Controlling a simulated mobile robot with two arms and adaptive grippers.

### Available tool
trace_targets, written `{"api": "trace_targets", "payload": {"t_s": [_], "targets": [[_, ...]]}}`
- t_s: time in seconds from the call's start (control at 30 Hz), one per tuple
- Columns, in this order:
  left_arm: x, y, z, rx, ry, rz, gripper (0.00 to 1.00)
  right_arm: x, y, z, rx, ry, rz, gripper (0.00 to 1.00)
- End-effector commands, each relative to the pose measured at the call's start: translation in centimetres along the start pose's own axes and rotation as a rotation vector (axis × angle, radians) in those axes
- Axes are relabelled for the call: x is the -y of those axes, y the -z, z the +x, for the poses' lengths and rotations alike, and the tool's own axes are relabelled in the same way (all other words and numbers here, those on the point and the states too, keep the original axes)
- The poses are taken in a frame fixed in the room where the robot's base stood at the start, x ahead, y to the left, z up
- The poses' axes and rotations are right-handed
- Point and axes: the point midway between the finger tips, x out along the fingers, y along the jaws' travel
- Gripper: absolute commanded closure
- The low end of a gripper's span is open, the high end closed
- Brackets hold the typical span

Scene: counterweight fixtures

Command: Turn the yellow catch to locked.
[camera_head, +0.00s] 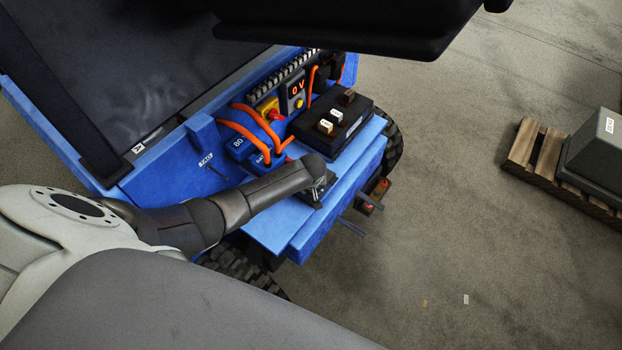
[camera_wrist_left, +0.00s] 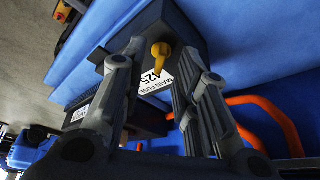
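The yellow catch (camera_wrist_left: 159,60) shows in the left wrist view as a small knob with a narrow tail, on a dark box (camera_wrist_left: 180,25) with a white "MAIN FUSE" label. My left gripper (camera_wrist_left: 165,72) is open, with one finger on each side of the catch in the picture. I see no clear contact between the fingers and the catch. In the head view my left gripper (camera_head: 318,187) is over the front of the blue cart (camera_head: 275,222), and I cannot make out the catch there. My right gripper is not in view.
A black battery (camera_head: 345,125) with pale caps stands behind my left gripper. Orange cables (camera_head: 243,128) loop beside blue plugs. A yellow block with a red knob (camera_head: 272,112) sits by a "0 V" display (camera_head: 297,88). A pallet (camera_head: 535,155) lies on the open floor at right.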

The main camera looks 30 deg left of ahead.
Motion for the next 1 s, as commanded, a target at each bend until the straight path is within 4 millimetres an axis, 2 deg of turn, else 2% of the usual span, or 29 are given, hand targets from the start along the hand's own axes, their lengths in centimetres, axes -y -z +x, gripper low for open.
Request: {"api": "trace_targets", "payload": {"t_s": [0.7, 1.0], "targets": [[0.0, 0.0, -8.9, -0.001, -0.001, 0.000, 0.71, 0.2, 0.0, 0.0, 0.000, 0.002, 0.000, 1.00], [0.1, 0.0, -10.3, 0.000, 0.002, 0.000, 0.71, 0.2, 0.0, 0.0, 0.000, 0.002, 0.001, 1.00]]}}
